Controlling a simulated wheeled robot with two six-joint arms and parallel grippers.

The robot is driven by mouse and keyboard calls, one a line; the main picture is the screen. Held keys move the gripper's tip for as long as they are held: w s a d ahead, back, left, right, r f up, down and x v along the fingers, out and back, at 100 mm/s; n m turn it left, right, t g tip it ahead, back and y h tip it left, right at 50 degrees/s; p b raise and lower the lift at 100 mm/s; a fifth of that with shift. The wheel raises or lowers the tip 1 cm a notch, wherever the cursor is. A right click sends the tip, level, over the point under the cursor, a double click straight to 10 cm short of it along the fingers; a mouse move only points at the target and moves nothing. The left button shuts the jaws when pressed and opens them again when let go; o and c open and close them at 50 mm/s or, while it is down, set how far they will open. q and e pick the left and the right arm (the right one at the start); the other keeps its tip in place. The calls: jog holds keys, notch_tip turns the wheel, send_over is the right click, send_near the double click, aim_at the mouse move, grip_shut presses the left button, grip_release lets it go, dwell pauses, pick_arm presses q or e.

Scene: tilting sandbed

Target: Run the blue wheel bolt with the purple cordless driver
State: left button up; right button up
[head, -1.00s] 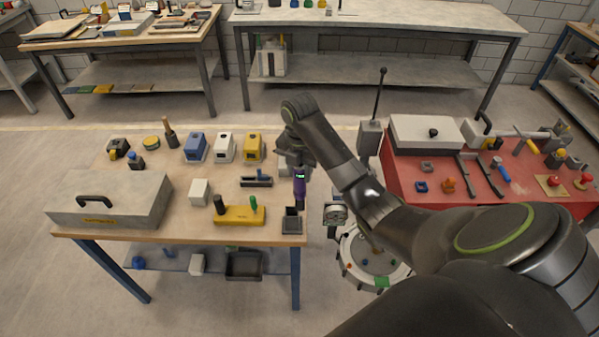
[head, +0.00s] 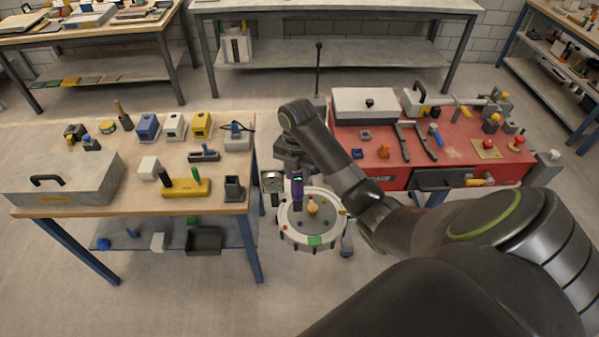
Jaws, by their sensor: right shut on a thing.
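The purple cordless driver (head: 297,192) hangs upright below my right gripper (head: 296,174), which is shut on it. A small green-lit display shows near its top. The driver is over the left part of a round pale wheel-like disc (head: 286,236) that stands between the two benches. Small coloured pieces sit on the disc; a small dark blue spot (head: 300,223) just below the driver's lower end may be the blue bolt. I cannot tell whether the driver's tip touches it. My left gripper is not in view.
A wooden bench (head: 130,205) with blocks, a grey case (head: 75,180) and a dark square holder (head: 234,189) is on the left. A red bench (head: 462,150) with tools is on the right. A tall dark lever (head: 318,70) stands behind the disc.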

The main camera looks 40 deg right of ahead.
aim_at(300, 187)
jog(key=shift+s+d, duration=0.15)
jog(key=shift+s, duration=0.05)
notch_tip(300, 187, down, 2)
jog(key=shift+s+d+f+b, duration=0.1)
jog(key=shift+s+f+b, duration=0.1)
jog(key=shift+b, duration=0.3)
jog(key=shift+w+f+b, duration=0.15)
jog(key=shift+f+b, duration=0.15)
jog(key=shift+f, duration=1.15)
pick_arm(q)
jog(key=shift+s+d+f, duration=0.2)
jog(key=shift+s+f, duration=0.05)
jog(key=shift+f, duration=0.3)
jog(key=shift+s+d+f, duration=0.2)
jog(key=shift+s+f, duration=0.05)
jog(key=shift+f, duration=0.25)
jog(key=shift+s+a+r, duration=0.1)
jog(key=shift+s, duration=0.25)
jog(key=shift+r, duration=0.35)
